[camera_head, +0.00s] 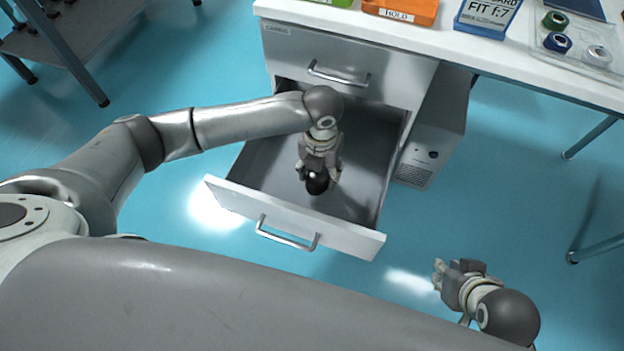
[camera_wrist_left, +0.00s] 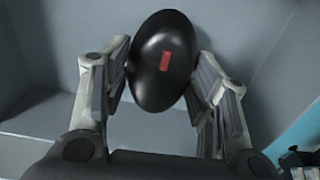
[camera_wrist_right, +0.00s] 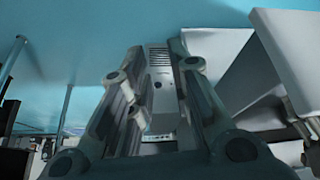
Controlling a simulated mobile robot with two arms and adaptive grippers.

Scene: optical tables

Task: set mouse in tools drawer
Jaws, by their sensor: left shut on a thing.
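The black mouse (camera_head: 317,183) is held in my left gripper (camera_head: 320,172), over the open lower drawer (camera_head: 365,238). In the left wrist view the mouse (camera_wrist_left: 163,62) is a dark glossy oval with a small red mark, pinched between both fingers (camera_wrist_left: 160,85). Grey drawer walls and floor surround it there; I cannot tell whether it touches the drawer floor. My right gripper (camera_head: 440,272) is off to the right of the drawer, above the floor. In the right wrist view its fingers (camera_wrist_right: 155,85) stand apart with nothing between them.
The drawer unit (camera_head: 340,50) has a closed upper drawer above the open one. A computer case (camera_head: 430,150) stands to the right. Orange (camera_head: 400,10) and blue (camera_head: 487,15) boxes and a clear tray (camera_head: 580,50) with tape rolls sit on the tabletop.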

